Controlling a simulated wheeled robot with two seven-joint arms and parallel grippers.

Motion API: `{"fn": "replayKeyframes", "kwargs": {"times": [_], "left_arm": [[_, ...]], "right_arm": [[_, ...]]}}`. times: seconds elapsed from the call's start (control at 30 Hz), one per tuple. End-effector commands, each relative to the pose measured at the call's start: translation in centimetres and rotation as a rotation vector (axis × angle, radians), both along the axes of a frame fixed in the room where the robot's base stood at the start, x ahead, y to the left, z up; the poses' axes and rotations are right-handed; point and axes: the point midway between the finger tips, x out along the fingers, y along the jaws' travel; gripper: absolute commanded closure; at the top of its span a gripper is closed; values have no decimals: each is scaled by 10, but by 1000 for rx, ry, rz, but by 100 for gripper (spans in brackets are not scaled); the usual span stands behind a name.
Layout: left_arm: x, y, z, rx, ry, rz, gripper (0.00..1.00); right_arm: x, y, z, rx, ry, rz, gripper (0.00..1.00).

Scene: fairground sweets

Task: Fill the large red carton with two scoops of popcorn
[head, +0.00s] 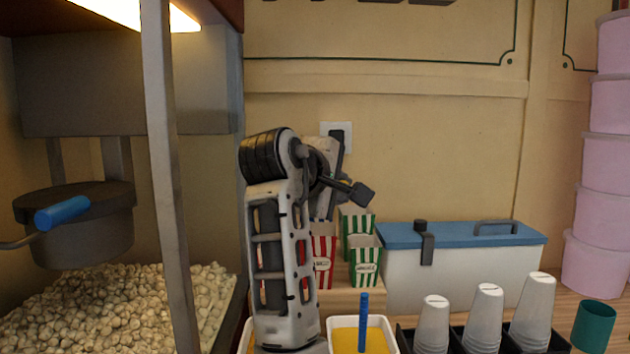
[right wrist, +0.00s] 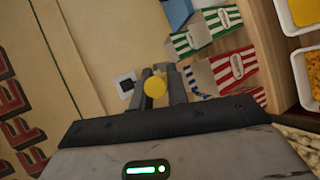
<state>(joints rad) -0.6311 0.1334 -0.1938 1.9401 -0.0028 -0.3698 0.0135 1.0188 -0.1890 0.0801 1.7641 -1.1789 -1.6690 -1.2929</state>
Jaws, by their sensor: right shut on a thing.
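A red-and-white striped carton (head: 323,255) stands on the wooden counter, partly behind my right arm in the head view. In the right wrist view, a red striped carton (right wrist: 232,66) shows to the right of the fingers, with more red stripes (right wrist: 258,96) behind the gripper body. I cannot tell which is the large one. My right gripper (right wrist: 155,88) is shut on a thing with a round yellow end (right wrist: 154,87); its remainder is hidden. The gripper is raised near the wall, apart from the cartons. Popcorn (head: 120,305) lies heaped in the machine at left. My left gripper is not in view.
Green striped cartons (head: 365,262) stand beside the red one. A blue-lidded white box (head: 460,270), stacked cups (head: 483,315) and a yellow-filled tub (head: 345,325) are to the right. The machine's post (head: 165,180) and kettle (head: 80,225) stand at left.

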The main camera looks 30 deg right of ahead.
Motion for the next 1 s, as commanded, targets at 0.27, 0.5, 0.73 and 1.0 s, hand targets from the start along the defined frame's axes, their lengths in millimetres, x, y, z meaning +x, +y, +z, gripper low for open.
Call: {"fn": "replayKeyframes", "kwargs": {"times": [0.27,0.5,0.73,1.0], "left_arm": [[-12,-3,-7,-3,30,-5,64],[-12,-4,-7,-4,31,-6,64],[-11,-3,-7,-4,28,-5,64],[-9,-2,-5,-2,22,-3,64]], "right_arm": [[0,0,-19,-3,1,1,100],[0,0,-41,-2,0,0,100],[8,13,-35,-409,249,-1,100],[21,34,-47,-946,582,3,100]]}}
